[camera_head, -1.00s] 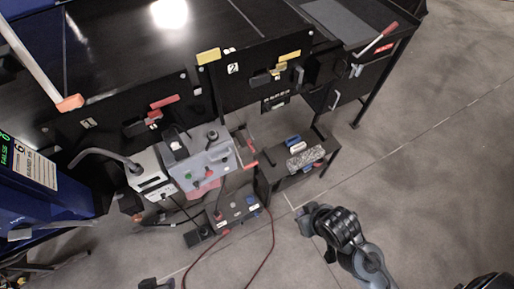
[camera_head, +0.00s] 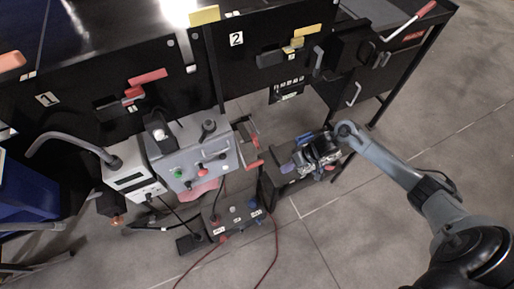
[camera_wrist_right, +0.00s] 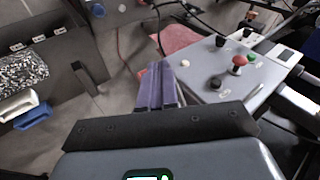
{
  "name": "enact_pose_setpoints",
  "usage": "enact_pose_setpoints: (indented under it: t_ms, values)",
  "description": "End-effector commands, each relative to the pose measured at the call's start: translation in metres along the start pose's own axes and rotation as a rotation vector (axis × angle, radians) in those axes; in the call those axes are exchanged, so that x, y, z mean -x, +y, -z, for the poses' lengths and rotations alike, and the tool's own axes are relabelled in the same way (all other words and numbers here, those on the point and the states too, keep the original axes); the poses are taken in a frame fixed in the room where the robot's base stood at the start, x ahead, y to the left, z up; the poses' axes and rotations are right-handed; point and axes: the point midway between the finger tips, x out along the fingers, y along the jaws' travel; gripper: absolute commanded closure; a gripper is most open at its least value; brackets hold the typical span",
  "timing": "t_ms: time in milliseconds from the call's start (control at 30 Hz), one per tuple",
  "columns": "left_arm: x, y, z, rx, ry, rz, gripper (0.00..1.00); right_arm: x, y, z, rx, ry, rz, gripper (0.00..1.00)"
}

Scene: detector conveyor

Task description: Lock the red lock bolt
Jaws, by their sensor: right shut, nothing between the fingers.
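In the head view, the red lock bolt (camera_head: 133,93) sits on the black front panel marked 1, just under a red bar (camera_head: 148,76) at the upper left. Whether the bolt is locked is too small to tell. My right gripper (camera_head: 288,168) is over the small black side table at centre right, well to the right of the bolt and apart from it. The bolt does not show there. My left gripper is not in view.
A grey control box (camera_head: 218,160) with buttons and a white-fronted device (camera_head: 130,178) with a bent tube stand before panel 1. A yellow bolt (camera_head: 290,50) is on panel 2. A black switch box (camera_head: 235,215) with red cables lies below.

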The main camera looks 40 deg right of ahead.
Motion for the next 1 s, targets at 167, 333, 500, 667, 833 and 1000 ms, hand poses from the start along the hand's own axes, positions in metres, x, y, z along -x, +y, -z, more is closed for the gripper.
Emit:
enact_pose_setpoints:
  t_ms: [167,333,500,667,833,1000]
  values:
    - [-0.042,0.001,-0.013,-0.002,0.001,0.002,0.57,0.027,0.052,0.061,0.037,0.085,-0.096,1.0]
    - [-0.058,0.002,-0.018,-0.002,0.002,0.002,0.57,0.05,0.057,0.099,0.079,0.152,-0.126,1.0]
    - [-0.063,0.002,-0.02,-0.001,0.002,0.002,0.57,0.057,0.054,0.114,0.095,0.181,-0.129,1.0]
    - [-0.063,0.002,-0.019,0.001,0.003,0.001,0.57,0.058,0.052,0.117,0.098,0.186,-0.127,1.0]
    - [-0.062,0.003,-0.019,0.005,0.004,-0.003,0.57,0.058,0.051,0.117,0.097,0.186,-0.126,1.0]
    - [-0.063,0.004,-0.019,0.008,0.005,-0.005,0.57,0.054,0.052,0.117,0.097,0.186,-0.126,1.0]
